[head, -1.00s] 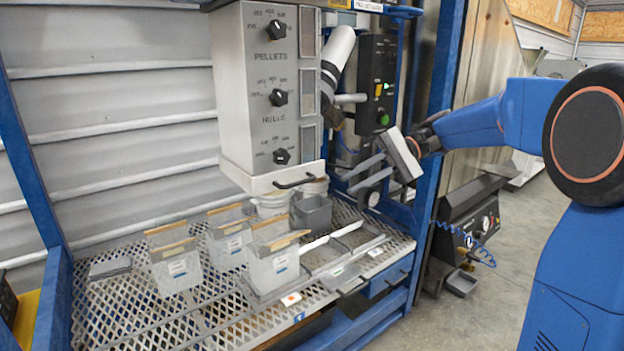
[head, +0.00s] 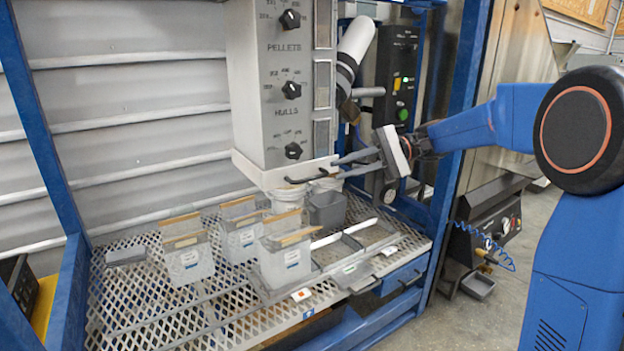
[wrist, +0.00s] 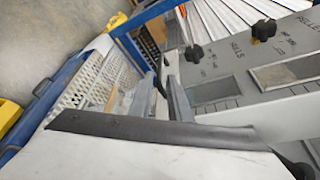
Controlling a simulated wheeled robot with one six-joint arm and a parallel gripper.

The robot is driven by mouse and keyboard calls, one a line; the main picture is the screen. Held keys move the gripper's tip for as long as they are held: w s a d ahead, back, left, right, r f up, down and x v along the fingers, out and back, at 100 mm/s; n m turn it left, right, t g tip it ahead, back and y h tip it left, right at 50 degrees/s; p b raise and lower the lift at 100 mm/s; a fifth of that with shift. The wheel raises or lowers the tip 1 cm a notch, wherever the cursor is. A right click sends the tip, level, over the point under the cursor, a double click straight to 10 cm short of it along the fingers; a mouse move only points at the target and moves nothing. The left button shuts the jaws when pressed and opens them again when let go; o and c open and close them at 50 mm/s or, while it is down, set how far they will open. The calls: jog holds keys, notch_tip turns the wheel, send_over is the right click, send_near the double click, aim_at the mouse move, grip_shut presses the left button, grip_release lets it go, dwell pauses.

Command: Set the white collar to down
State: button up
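The white collar (head: 270,174) is a pale band around the bottom of the grey hopper, above the buckets. A black bar handle (head: 306,173) sticks out of its front; the handle also shows in the wrist view (wrist: 160,76). My gripper (head: 336,168) is open, its two grey fingers pointing left at about the handle's height. In the wrist view my gripper (wrist: 164,92) has a gap between its fingers, with the handle seen in or just beyond that gap. I cannot tell whether the fingers touch the handle.
The grey hopper (head: 271,90) has several black knobs. White buckets (head: 290,218) and a grey bin (head: 326,209) stand below the collar. Several clear containers (head: 187,262) stand on the mesh table (head: 130,313). A blue post (head: 462,110) rises right of my gripper.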

aim_at(319, 176)
jog(key=x, duration=0.8)
jog(key=shift+s+a+f, duration=0.1)
jog(key=shift+s+a, duration=0.05)
jog(key=shift+a, duration=0.25)
